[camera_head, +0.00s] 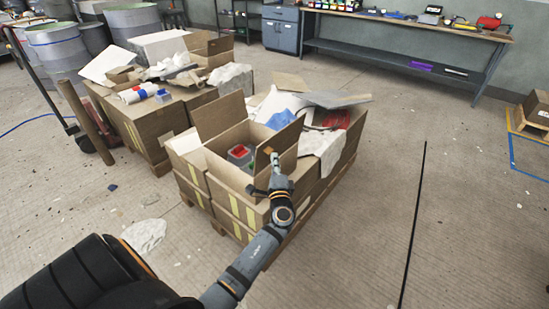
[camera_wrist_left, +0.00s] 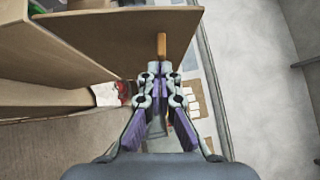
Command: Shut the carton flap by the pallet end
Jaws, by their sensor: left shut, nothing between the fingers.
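An open carton (camera_head: 229,169) stands at the end of the pallet stack, with a red-and-grey item (camera_head: 240,153) inside. One flap (camera_head: 219,116) stands up at its far left. The flap at its right side (camera_head: 288,139) also stands raised, beside my left gripper (camera_head: 274,160). The left wrist view shows a broad cardboard flap (camera_wrist_left: 100,32) just ahead of the left gripper (camera_wrist_left: 162,68). The fingers are shut and empty. A small orange strip shows at their tips; I cannot tell whether they touch the flap. My right gripper is not in view.
Loose sheets, bags and scraps (camera_head: 310,110) lie on the stack behind the carton. A second loaded pallet (camera_head: 150,115) stands at the left, with a brown post (camera_head: 88,120) near it. A workbench (camera_head: 400,35) runs along the back wall. The floor at the right is largely clear.

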